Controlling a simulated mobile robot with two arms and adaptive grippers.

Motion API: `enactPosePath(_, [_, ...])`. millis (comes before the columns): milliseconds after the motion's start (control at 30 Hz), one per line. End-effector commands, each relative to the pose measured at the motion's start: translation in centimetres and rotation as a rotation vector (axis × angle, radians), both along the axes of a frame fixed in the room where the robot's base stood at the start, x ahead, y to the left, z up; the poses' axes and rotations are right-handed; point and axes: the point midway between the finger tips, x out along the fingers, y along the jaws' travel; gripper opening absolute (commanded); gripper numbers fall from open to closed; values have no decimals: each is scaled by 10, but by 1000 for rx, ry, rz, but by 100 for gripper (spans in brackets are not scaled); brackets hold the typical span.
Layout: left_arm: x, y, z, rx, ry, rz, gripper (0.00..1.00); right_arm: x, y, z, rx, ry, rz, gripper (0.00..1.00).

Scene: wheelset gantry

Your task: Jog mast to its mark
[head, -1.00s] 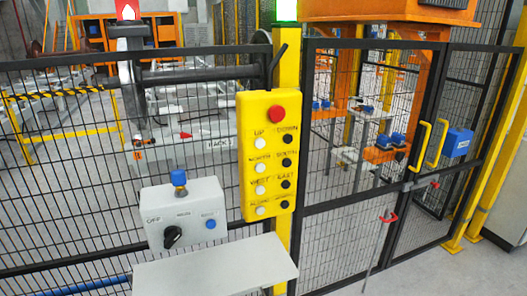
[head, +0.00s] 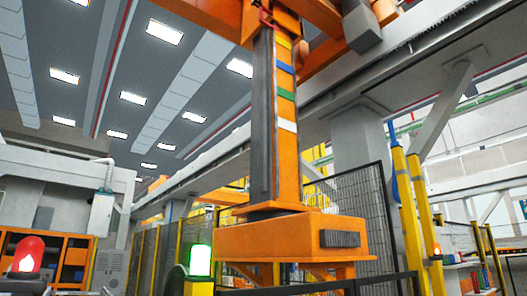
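The orange mast (head: 288,130) hangs upright from the overhead gantry, high in the middle of the head view. Its face carries coloured bands: yellow at the top, then blue (head: 285,68), green (head: 286,93) and white (head: 287,125). A dark grey strip runs along its left side. Its lower end meets a wide orange block (head: 290,238) with a dark panel on its front. The yellow pendant with the jog buttons is out of view now. Neither of my grippers is in view.
A lit green lamp (head: 200,260) stands at lower centre, and a red lamp (head: 28,255) glows at lower left. Dark mesh fencing (head: 362,205) and yellow posts (head: 418,210) stand behind and right of the mast. A grey gantry beam (head: 400,75) crosses overhead.

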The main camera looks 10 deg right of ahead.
Motion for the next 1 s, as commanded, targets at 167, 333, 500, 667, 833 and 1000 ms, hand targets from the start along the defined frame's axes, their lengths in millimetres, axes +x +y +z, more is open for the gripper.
enactPosePath(167, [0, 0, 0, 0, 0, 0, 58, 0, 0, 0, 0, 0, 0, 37])
enactPosePath(333, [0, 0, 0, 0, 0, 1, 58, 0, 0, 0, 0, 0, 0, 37])
enactPosePath(500, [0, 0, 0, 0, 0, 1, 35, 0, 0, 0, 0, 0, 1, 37])
enactPosePath(667, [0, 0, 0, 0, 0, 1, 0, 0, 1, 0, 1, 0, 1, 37])
enactPosePath(833, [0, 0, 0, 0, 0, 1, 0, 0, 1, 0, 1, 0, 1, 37])
enactPosePath(1000, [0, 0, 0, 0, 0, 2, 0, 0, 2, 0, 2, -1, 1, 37])
